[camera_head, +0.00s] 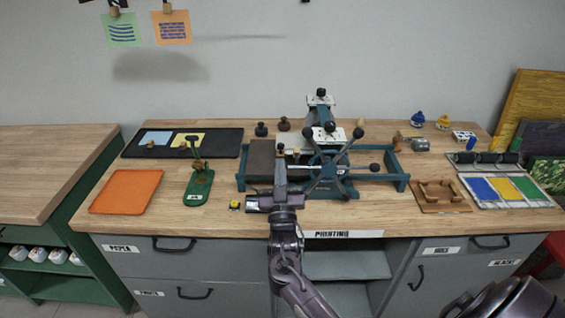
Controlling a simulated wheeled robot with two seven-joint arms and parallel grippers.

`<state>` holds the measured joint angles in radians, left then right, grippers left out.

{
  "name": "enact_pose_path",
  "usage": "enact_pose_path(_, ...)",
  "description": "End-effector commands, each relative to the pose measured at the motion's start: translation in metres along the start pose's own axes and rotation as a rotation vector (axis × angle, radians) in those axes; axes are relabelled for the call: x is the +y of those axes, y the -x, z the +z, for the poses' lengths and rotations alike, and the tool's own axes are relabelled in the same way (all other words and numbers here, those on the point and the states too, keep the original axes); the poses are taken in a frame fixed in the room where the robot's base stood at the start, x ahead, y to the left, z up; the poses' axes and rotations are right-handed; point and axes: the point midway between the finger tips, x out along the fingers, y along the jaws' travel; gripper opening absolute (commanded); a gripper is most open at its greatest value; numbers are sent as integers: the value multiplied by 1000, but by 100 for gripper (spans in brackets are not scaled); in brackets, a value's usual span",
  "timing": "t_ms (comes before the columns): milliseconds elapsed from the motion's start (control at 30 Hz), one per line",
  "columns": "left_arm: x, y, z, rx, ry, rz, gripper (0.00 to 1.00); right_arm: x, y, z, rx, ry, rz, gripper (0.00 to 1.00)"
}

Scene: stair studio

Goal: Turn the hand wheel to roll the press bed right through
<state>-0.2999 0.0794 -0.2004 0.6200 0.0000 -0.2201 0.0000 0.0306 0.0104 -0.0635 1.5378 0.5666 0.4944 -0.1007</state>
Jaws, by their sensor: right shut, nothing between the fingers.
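The blue-grey printing press (400,178) stands on the wooden worktop. Its hand wheel (328,168) faces me at the middle of the press, with several spokes ending in dark knobs. The press bed (261,160), a dark flat slab, shows on the left part of the frame, left of the wheel. My right gripper (281,152) is shut and empty. It is in front of the press, just left of the wheel, and hides part of the bed. I cannot tell whether it touches a spoke. My left gripper is not in view.
A wooden rack (438,195) and a colour tray (506,188) are to the right. The worktop's front strip is mostly clear.

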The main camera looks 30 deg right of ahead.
Motion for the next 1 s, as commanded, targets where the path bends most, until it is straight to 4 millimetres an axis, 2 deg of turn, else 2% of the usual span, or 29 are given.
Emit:
enact_pose_path(500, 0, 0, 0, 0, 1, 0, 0, 3, 29, 54, -2, 416, -228, 0)
enact_pose_path(800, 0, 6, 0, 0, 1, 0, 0, 12, 41, 74, -3, 590, -323, 0)
enact_pose_path(1000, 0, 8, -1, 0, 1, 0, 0, 17, 44, 81, -2, 654, -357, 0)
